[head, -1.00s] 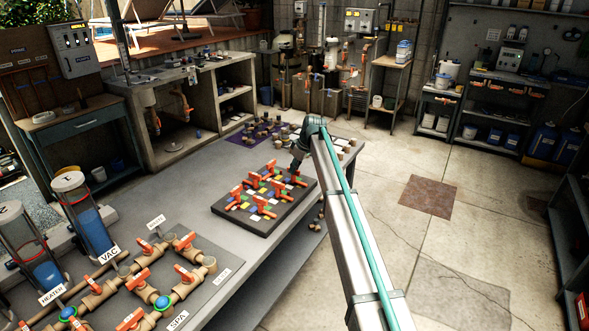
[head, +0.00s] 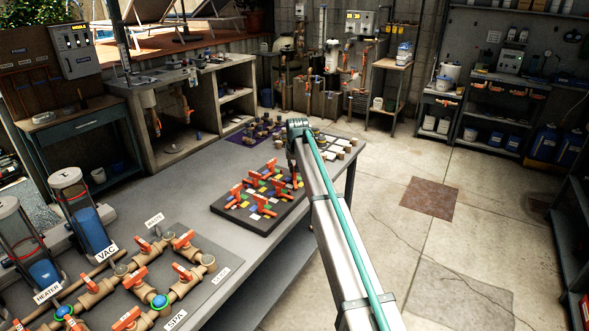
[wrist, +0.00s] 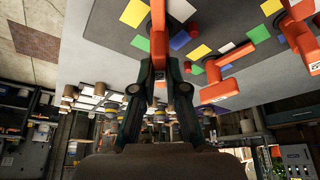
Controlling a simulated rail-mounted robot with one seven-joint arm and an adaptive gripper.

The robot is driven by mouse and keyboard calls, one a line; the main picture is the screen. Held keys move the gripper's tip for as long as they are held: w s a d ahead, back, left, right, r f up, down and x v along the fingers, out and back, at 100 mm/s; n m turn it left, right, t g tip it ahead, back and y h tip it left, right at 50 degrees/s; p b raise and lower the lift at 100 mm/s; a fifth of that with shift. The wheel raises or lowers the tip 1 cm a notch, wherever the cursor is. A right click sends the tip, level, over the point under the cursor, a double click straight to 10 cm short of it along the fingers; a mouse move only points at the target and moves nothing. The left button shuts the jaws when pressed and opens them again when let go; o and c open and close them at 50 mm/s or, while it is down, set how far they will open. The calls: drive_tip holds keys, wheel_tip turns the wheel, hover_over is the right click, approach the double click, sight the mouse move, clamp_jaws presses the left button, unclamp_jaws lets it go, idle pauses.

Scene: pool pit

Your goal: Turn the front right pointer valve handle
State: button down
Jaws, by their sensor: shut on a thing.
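A dark board (head: 246,232) with several orange pointer valve handles (head: 236,190) and coloured square patches lies on the grey table. My gripper (wrist: 160,72) is at the board's right edge in the head view, where my arm mostly hides it. In the wrist view its two dark fingers are closed around an orange handle (wrist: 158,20), which runs up out of the picture. Two more orange handles show to its right, the nearer one (wrist: 226,72) apart from the fingers. How far the held handle is turned cannot be told.
Brown pipes with orange valves (head: 184,240) and labels fill the table's near left. Small fittings (head: 262,130) stand behind the board, with more pieces at the far right end. The tiled floor (head: 400,240) right of the table is clear.

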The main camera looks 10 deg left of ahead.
drive_tip(key=m+h, duration=0.1)
drive_tip(key=m, duration=0.3)
drive_tip(key=shift+a+h+b, duration=0.15)
drive_tip(key=shift+h+b, duration=0.2)
drive_tip(key=shift+h, duration=0.05)
drive_tip(key=shift+m+h+b, duration=0.3)
drive_tip(key=shift+m+h, duration=0.3)
drive_tip(key=shift+m, duration=1.2)
drive_tip(key=c, duration=1.2)
unclamp_jaws()
drive_tip(key=shift+r, duration=0.1)
drive_tip(key=v, duration=1.1)
drive_tip(key=shift+a+r, duration=0.2)
drive_tip(key=shift+r, duration=0.2)
